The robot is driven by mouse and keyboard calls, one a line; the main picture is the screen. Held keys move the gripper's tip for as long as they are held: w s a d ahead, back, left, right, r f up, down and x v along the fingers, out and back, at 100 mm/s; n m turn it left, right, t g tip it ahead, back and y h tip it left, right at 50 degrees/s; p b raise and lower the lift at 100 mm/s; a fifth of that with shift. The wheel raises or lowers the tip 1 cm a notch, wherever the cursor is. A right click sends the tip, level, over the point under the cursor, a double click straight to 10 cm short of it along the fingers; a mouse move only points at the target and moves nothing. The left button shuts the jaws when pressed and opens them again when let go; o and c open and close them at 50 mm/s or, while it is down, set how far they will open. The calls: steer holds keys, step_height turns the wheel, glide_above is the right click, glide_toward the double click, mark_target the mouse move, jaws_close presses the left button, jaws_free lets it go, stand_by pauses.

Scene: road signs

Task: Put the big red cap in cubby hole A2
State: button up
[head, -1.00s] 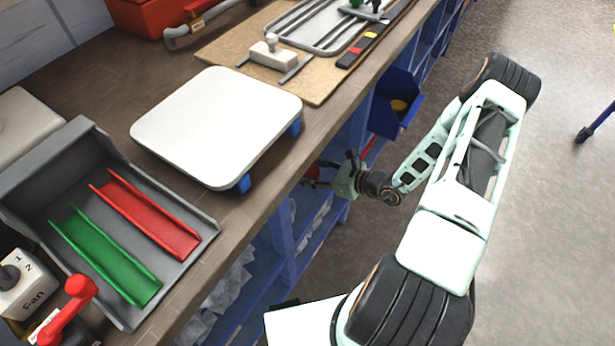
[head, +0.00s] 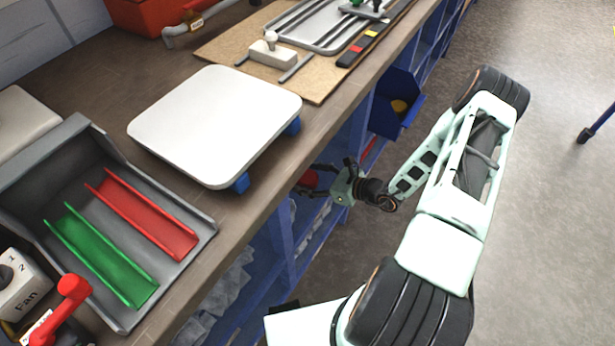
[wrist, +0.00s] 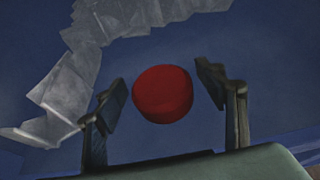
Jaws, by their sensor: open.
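A big red cap (wrist: 162,94) sits on a blue surface in the wrist view, round with a smooth top. My gripper (wrist: 163,97) is open, with one finger on each side of the cap and a visible gap to both fingers. I cannot tell how far the cap lies beyond the fingertips. In the head view my gripper (head: 330,182) reaches into the blue shelving under the counter edge, and a bit of red (head: 309,180) shows beside it. No label for A2 is readable.
Clear plastic bags (wrist: 75,85) lie left of and behind the cap. The blue shelf frame (head: 285,225) and wooden counter (head: 300,135) surround my gripper. A blue bin (head: 393,104) hangs nearby. Floor at the right is largely clear.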

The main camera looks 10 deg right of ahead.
steer(key=shift+r, duration=0.15)
steer(key=shift+s+d+r, duration=0.15)
steer(key=shift+d, duration=0.1)
steer(key=p+v, duration=0.2)
steer(key=v, duration=0.9)
steer(key=shift+s, duration=0.2)
steer(key=shift+d, duration=0.15)
